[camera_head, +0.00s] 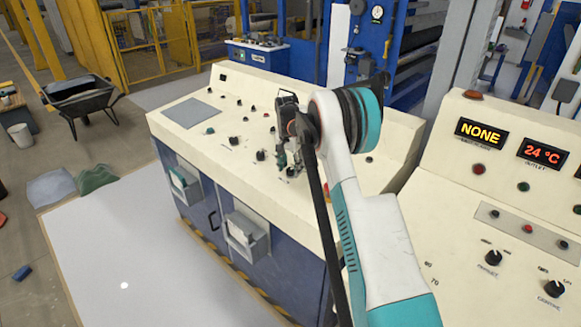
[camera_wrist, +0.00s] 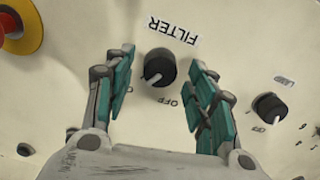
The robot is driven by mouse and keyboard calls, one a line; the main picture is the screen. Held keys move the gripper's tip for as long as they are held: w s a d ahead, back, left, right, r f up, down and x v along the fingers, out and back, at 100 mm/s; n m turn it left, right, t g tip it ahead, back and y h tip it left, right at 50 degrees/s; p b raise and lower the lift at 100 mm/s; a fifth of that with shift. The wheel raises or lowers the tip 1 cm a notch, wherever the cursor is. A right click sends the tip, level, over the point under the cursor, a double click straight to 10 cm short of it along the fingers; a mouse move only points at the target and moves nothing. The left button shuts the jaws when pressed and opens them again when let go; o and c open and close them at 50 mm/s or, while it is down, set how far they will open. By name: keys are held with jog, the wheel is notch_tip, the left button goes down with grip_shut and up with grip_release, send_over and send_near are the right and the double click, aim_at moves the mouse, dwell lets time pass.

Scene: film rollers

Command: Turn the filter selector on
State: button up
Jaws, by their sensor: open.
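The filter selector (camera_wrist: 160,67) is a round black knob with a white pointer mark, on the cream panel in the wrist view. A "FILTER" label (camera_wrist: 173,30) stands above it, upside down. An "OFF" label (camera_wrist: 167,101) lies below it; another label at its lower left is partly hidden by a finger. The white mark points down and slightly left. My gripper (camera_wrist: 162,72) is open, with one teal-padded finger on each side of the knob and a visible gap to both. In the head view my gripper (camera_head: 286,160) is low over the console, and I cannot single out the selector there.
A red emergency button on a yellow base (camera_wrist: 20,25) is at the upper left of the wrist view. A "LAMP" knob (camera_wrist: 269,107) stands right of the right finger. Several other knobs dot the console (camera_head: 225,160). A second console (camera_head: 440,225) stands at the right.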

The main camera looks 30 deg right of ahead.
aim_at(289, 170)
notch_tip(289, 170, up, 12)
jog(key=shift+a, duration=0.35)
jog(key=shift+s, duration=0.1)
dwell(0.4)
